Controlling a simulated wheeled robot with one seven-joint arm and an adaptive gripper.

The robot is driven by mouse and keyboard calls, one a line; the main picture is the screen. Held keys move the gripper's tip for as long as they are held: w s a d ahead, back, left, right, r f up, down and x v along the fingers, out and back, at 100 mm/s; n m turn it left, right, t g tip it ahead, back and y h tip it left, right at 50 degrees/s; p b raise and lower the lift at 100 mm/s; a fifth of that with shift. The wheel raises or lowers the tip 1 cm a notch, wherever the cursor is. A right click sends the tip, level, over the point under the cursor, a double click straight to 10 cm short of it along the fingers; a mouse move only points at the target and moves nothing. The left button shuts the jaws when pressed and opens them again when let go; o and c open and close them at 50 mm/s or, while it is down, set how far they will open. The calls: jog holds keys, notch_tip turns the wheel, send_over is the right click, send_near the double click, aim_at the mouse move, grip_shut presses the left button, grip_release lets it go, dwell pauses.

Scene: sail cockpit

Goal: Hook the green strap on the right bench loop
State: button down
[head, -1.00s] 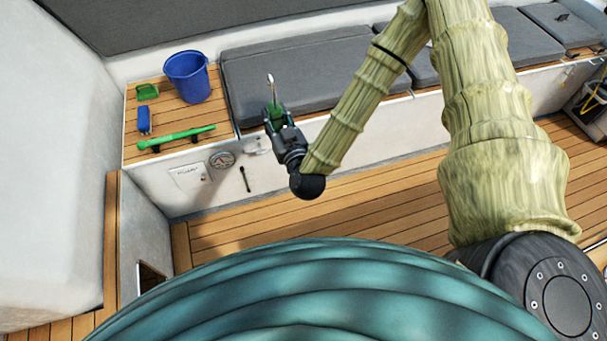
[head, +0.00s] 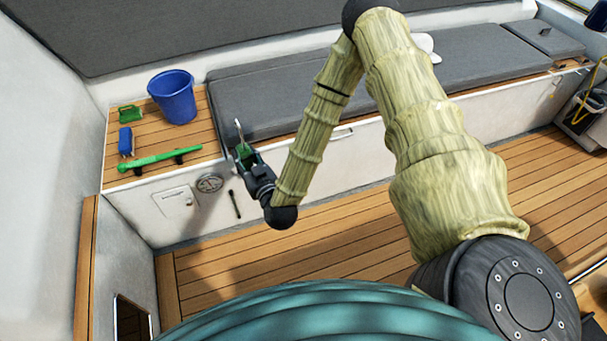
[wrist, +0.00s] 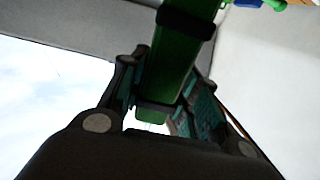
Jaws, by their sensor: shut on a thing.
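My gripper (head: 246,155) is shut on the green strap (wrist: 175,70), which passes between the two fingers in the wrist view, with a dark band across it. In the head view only a bit of green shows at the jaws, with a thin pale metal piece (head: 239,131) sticking up above them. The gripper is in front of the grey bench cushion's left end, near the bench's front edge. I cannot make out the right bench loop in either view.
A blue bucket (head: 173,97), a green scoop-like piece (head: 130,113), a blue block (head: 126,141) and a green cleat (head: 160,160) are on the wooden bench top at left. The wooden floor (head: 330,240) is clear.

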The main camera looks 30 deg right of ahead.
jog(key=w+d+f+m+h+b, duration=0.15)
jog(key=d+f+b, duration=0.65)
jog(key=f+b, duration=0.8)
jog(key=w+d+f+h+b, duration=0.1)
jog(key=w+d+f+b, duration=0.2)
jog(key=d+f+b, duration=1.3)
jog(key=w+d+f+m+h+b, duration=0.1)
jog(key=w+f+b, duration=0.2)
jog(key=f+b, duration=1.35)
jog(key=w+d+f, duration=0.2)
jog(key=w+f, duration=0.5)
jog(key=f, duration=0.3)
jog(key=shift+w+d, duration=0.15)
jog(key=shift+f+n+y, duration=0.1)
jog(key=shift+n+y, duration=0.15)
jog(key=c, duration=1)
grip_release()
jog(key=shift+o, duration=0.2)
